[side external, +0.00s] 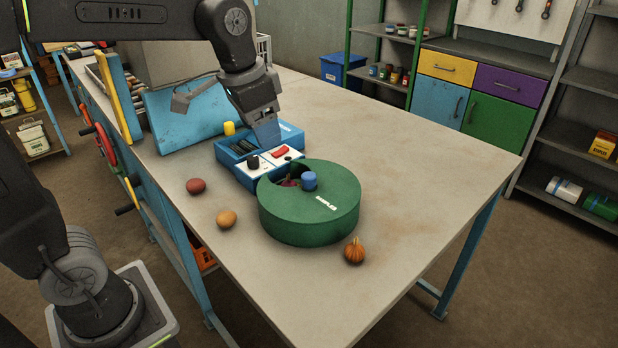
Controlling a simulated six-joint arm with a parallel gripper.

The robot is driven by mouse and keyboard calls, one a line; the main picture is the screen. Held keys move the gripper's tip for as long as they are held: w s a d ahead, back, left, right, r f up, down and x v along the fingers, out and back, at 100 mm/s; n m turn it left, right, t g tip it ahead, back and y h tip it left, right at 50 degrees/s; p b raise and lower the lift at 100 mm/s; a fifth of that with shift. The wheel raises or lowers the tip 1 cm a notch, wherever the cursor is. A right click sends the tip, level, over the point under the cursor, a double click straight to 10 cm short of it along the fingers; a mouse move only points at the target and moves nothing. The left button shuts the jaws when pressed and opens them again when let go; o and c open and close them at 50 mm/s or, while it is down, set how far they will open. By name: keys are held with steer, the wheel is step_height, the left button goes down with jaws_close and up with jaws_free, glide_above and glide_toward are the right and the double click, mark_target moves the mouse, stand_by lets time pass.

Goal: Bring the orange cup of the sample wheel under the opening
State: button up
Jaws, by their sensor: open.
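The sample wheel is a round green housing (325,222) marked "SAMPLES", standing on the table with a blue knob (310,180) on top. Its opening (287,180) is a cut-out at the upper left, where something small and purple-pink shows; I cannot make out a cup colour there. No orange cup can be told apart; the other cups are hidden under the green cover. My gripper (266,130) is open and points down, behind the wheel and up-left of the blue knob, over the blue control box. It appears apart from the wheel.
A red ball-like item (196,186), a yellow-orange one (226,219) and a small pumpkin (354,250) lie around the wheel. The table's right side is clear.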

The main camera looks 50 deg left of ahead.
mark_target(309, 175)
steer(key=w+a+f+m+g, duration=0.2)
steer(key=w+f+g, duration=0.1)
steer(key=w, duration=0.9)
steer(key=f, duration=1.4)
steer(key=shift+w+f, duration=0.15)
steer(key=shift+w, duration=0.1)
jaws_close()
